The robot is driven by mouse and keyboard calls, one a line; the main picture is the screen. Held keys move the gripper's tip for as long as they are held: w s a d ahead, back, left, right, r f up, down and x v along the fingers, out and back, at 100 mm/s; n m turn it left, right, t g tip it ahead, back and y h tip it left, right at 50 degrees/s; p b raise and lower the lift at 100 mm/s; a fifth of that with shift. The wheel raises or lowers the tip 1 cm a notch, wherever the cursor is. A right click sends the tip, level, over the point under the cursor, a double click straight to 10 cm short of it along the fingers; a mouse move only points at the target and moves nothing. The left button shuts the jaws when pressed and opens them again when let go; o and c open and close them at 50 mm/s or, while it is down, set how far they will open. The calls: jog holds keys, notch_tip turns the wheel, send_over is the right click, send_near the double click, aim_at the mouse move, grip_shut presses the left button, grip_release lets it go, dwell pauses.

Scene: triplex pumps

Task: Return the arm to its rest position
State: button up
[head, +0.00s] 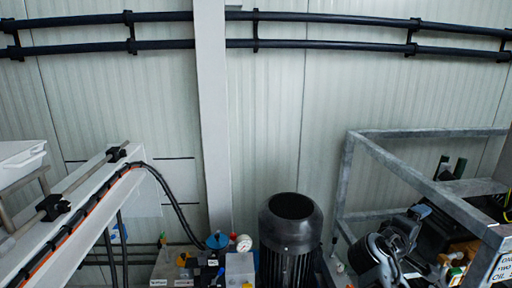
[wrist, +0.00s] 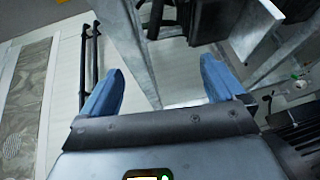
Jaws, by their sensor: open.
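My gripper (wrist: 163,84) shows in the wrist view with its two blue fingers wide apart. Nothing is between the fingertips except the view of grey metal beams and a pale wall beyond. In the head view, dark rounded parts with a bit of blue show at the lower right, inside the grey metal frame (head: 375,150). They look like my arm, but I cannot make out the fingers there.
A black finned motor (head: 291,240) stands at the bottom centre, beside a pressure gauge (head: 243,243). A white beam (head: 80,205) with cables slopes at the left. Black pipes (head: 330,18) run along the pale wall. Open space lies between motor and wall.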

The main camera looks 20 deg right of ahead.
jog(key=s+a+f+n+t+y, duration=0.2)
jog(key=s+a+f+t+y, duration=0.4)
jog(key=a+f, duration=0.55)
jog(key=s+a+f+t+y, duration=0.2)
jog(key=s+a+f+y, duration=0.2)
jog(key=s+a, duration=0.65)
jog(key=s+a+r+m+t+y, duration=0.1)
jog(key=s+a+r+y, duration=0.1)
jog(key=s+r, duration=0.3)
jog(key=s+a+r+m+t+y, duration=0.1)
jog(key=s+a+r+m+y, duration=0.1)
jog(key=s+a+r, duration=0.3)
jog(key=s+a+r+m+y, duration=0.1)
jog(key=s+a+r, duration=0.2)
jog(key=s, duration=0.8)
notch_tip(320, 180, up, 2)
jog(key=shift+s+a+m+t+y, duration=0.15)
jog(key=shift+a+m+t+y, duration=0.15)
jog(key=shift+a+t+y, duration=0.1)
